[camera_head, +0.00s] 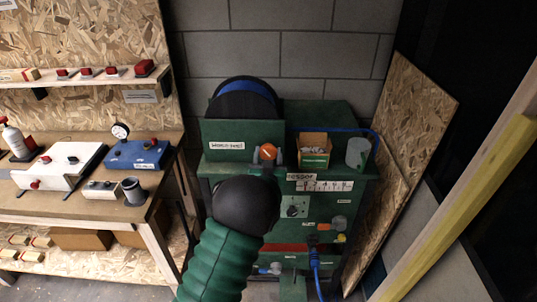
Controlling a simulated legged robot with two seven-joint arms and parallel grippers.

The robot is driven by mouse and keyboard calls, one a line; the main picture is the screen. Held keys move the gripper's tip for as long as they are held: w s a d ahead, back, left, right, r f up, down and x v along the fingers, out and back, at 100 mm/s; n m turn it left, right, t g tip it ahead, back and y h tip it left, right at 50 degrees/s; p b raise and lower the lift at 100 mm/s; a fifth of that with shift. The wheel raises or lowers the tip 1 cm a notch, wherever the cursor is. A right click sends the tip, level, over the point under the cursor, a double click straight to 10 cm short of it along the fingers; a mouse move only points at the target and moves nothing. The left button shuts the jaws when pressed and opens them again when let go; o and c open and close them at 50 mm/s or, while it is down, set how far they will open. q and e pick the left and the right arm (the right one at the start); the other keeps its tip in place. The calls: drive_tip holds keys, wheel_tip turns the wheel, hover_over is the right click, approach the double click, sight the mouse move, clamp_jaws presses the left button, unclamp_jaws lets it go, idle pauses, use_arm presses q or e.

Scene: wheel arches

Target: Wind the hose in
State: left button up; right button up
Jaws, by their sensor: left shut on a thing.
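The green machine (242,131) stands against the block wall, with a dark reel (240,105) carrying blue hose (238,87) on its top. Blue hose (317,272) also hangs from the machine's lower front. My left arm comes up from the bottom in a green sleeve with a dark, round wrist. My left gripper (264,168) is at the top front edge of the machine, shut on an orange handle (268,152) below the reel. The wrist hides much of the fingers and the machine's left front. My right gripper is out of view.
A small box (314,150) and a grey-green cup (357,152) stand on the machine's top right. A workbench (85,205) with several devices is on the left. A leaning board (412,125) and a yellow-edged beam (460,205) bound the right.

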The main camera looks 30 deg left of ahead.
use_arm(q)
drive_tip(key=shift+m, duration=0.3)
drive_tip(key=m, duration=0.2)
drive_tip(key=shift+m+b, duration=0.3)
drive_tip(key=shift+m, duration=1.9)
drive_tip(key=o, duration=1.4)
drive_tip(key=shift+d, duration=0.1)
drive_tip(key=shift+c, duration=0.2)
drive_tip(key=b+v, duration=0.1)
drive_tip(key=v, duration=1.5)
drive_tip(key=shift+s+d+b, duration=0.2)
drive_tip(key=shift+s+b, duration=0.1)
drive_tip(key=shift+s, duration=0.1)
